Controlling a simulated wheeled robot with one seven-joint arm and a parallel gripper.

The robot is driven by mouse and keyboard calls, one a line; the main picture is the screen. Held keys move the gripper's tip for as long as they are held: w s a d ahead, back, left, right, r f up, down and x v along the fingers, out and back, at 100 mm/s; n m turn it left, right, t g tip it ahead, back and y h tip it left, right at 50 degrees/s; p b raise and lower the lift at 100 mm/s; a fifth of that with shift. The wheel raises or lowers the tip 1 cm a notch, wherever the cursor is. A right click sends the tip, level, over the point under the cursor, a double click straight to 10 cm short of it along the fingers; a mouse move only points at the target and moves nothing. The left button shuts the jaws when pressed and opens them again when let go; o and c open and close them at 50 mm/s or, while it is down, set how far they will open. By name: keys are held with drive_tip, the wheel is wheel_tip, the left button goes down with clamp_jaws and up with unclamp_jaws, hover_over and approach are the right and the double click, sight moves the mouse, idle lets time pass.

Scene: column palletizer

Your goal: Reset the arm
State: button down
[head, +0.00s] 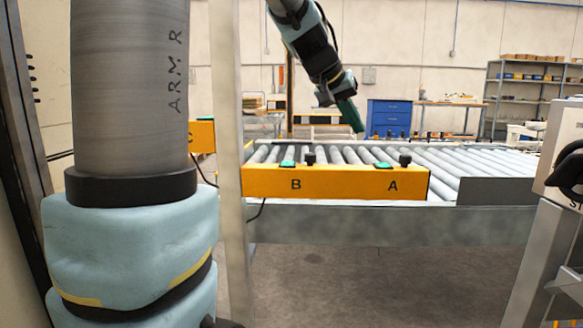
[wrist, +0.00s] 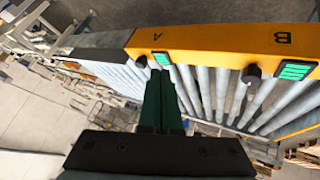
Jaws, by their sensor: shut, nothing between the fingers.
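My gripper (head: 350,114) has dark green fingers and hangs above the roller conveyor (head: 470,165) in the head view, tilted downward to the right. In the wrist view its two fingers (wrist: 161,85) lie side by side, shut with nothing between them. A yellow control box (head: 335,182) marked B and A runs along the conveyor's near edge, below the gripper in the head view. It also shows at the top of the wrist view (wrist: 215,45), with a green button and a black knob by each letter. The fingers appear apart from the box and rollers.
Another yellow box (head: 202,136) marked C stands at the left. A pale post (head: 231,230) rises in front of the conveyor. A grey cabinet with a black knob (head: 568,175) is at the right edge. A blue drawer unit (head: 388,117) and shelves (head: 535,80) stand behind.

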drive_tip(key=s+a+f+n+g+y, duration=0.1)
drive_tip(key=s+a+f+y, duration=0.1)
drive_tip(key=s+a+f, duration=0.45)
drive_tip(key=s+a+f+n+g+y, duration=0.15)
drive_tip(key=s+a+f, duration=0.25)
drive_tip(key=a+f, duration=0.55)
drive_tip(key=s+a+f+n+g+y, duration=0.1)
drive_tip(key=s+a+f+y, duration=0.35)
drive_tip(key=f, duration=0.65)
wheel_tip(320, 180, up, 27)
drive_tip(key=h+p, duration=0.1)
drive_tip(key=p, duration=2.5)
drive_tip(key=shift+s+a, duration=0.35)
drive_tip(key=shift+s, duration=0.05)
drive_tip(key=shift+f, duration=0.15)
